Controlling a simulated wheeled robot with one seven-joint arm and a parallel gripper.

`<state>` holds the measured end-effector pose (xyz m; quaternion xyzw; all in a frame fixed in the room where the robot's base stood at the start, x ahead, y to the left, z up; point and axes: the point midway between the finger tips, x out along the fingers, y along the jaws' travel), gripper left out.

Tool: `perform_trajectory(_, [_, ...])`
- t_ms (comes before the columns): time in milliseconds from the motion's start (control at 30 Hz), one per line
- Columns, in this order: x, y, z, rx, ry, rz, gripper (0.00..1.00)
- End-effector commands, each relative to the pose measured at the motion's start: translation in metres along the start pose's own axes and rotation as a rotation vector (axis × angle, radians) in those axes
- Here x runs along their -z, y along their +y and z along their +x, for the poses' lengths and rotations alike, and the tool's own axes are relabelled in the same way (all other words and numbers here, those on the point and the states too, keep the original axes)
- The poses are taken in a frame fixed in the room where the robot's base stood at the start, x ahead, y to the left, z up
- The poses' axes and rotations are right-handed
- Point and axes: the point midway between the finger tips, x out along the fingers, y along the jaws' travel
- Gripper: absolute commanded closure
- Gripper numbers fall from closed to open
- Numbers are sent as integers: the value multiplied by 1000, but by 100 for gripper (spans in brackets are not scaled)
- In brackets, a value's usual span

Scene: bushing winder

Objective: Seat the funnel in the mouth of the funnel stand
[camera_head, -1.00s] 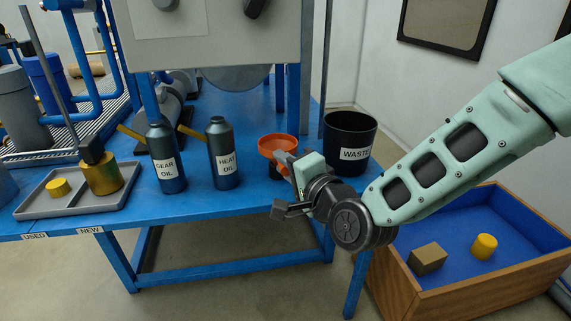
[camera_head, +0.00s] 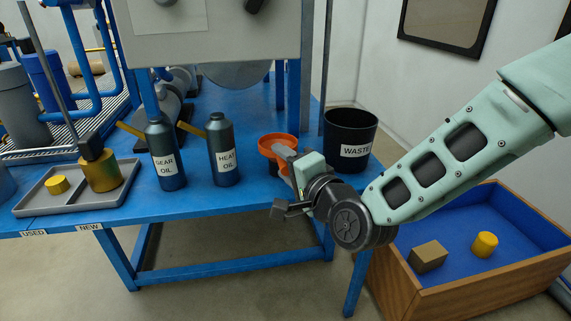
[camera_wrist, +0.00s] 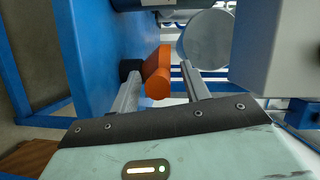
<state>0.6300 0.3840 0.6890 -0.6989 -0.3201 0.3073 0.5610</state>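The orange funnel (camera_head: 277,141) stands mouth up on the blue table, left of the waste bin. It appears to rest on the dark funnel stand (camera_wrist: 130,67), which is mostly hidden in the head view. How deep it sits cannot be told. My gripper (camera_head: 283,164) is right at the front of the funnel. In the wrist view my gripper (camera_wrist: 160,67) is open. An orange part of the funnel (camera_wrist: 157,87) lies between the two fingers, with a gap visible on both sides.
The black waste bin (camera_head: 350,137) stands close right of my gripper. The heat oil bottle (camera_head: 223,151) and gear oil bottle (camera_head: 165,156) stand to the left. A grey tray (camera_head: 75,202) holds yellow parts. A wooden crate (camera_head: 480,284) with a blue floor is below right.

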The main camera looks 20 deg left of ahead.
Motion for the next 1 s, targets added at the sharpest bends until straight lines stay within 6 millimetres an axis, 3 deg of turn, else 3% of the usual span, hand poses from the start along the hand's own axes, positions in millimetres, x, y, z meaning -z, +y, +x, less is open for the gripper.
perform_trajectory(167, [0,0,-2,-1,0,0,54])
perform_trajectory(333, [1,-1,-19,-2,0,0,54])
perform_trajectory(900, [0,-2,-151,-4,-1,1,54])
perform_trajectory(1000, [1,-5,-156,-5,-1,2,54])
